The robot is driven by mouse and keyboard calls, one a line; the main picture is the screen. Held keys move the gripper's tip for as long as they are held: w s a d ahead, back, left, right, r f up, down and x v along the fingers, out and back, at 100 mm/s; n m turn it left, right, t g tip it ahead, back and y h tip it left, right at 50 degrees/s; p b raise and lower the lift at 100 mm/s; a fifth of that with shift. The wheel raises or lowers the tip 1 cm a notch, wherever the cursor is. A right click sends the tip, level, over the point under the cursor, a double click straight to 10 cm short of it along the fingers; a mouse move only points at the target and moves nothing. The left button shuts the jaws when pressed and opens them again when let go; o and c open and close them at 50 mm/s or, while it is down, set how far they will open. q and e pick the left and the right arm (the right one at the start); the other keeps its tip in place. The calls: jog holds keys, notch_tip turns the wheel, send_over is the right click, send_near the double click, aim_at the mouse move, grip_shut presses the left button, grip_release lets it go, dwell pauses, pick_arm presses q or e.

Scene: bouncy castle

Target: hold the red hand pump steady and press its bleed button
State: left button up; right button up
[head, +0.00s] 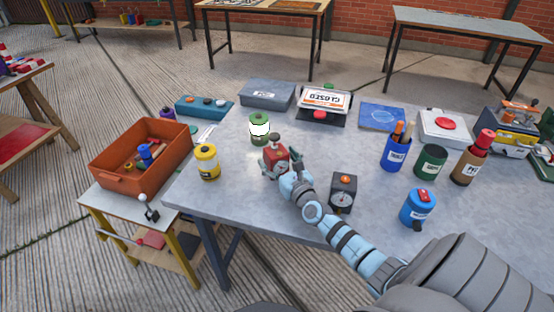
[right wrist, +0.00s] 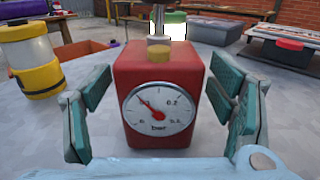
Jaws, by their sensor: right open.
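The red hand pump (head: 275,157) stands upright on the grey table near its left part. In the right wrist view its red body (right wrist: 128,92) fills the middle, with a round white bar gauge (right wrist: 158,110) on the near face. A brass collar (right wrist: 159,54) and metal stem rise from its top, cut off by the frame. I cannot make out which part is the bleed button. My right gripper (head: 284,168) is open, one finger on each side of the pump, with gaps visible between fingers and body. My left gripper is not in view.
A yellow canister (head: 207,162) stands left of the pump, a green-and-white canister (head: 260,127) behind it. A black gauge box (head: 343,192) with an orange button stands right, beside my arm. An orange bin (head: 110,165) stands left.

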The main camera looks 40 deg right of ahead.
jog(key=shift+w+d, duration=0.15)
jog(key=shift+w, duration=0.5)
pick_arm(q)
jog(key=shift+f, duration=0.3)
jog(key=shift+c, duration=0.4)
pick_arm(e)
jog(key=c, duration=1.7)
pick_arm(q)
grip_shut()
